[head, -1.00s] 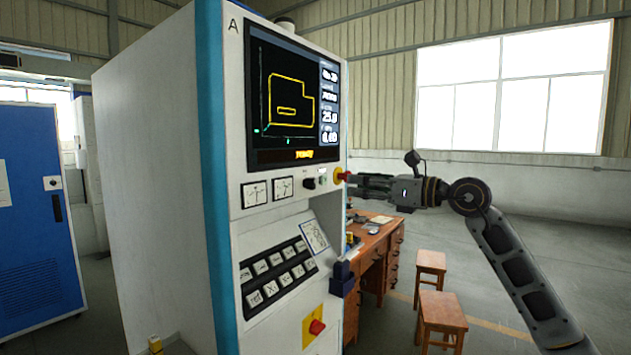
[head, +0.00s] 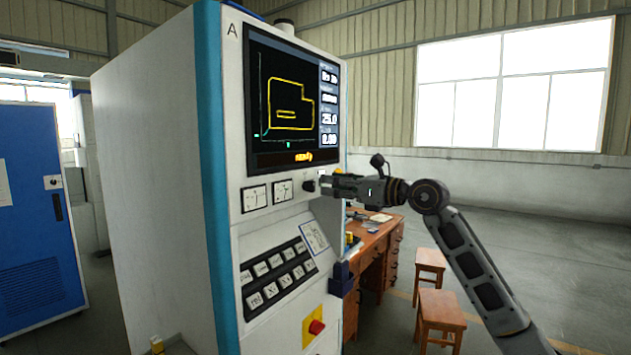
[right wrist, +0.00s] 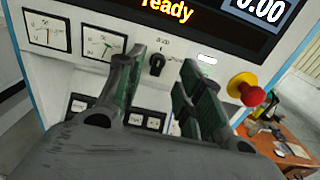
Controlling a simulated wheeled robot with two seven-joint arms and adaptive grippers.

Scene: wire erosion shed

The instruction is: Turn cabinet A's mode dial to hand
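Cabinet A (head: 160,150) stands at the left centre, with the letter A at its top corner. Its mode dial (head: 309,186), a small black knob, is on the strip under the screen, right of two meters. In the right wrist view the dial (right wrist: 157,64) appears between my fingertips, with a small label above it too small to read. My right gripper (head: 321,183) is level with the dial, just right of it. Its fingers (right wrist: 163,63) are apart and look empty; I cannot tell whether they touch the dial. My left gripper is out of view.
Another red button (head: 316,327) is lower down. A wooden desk (head: 375,250) and stools (head: 440,310) stand right of the cabinet. Open floor lies further right.

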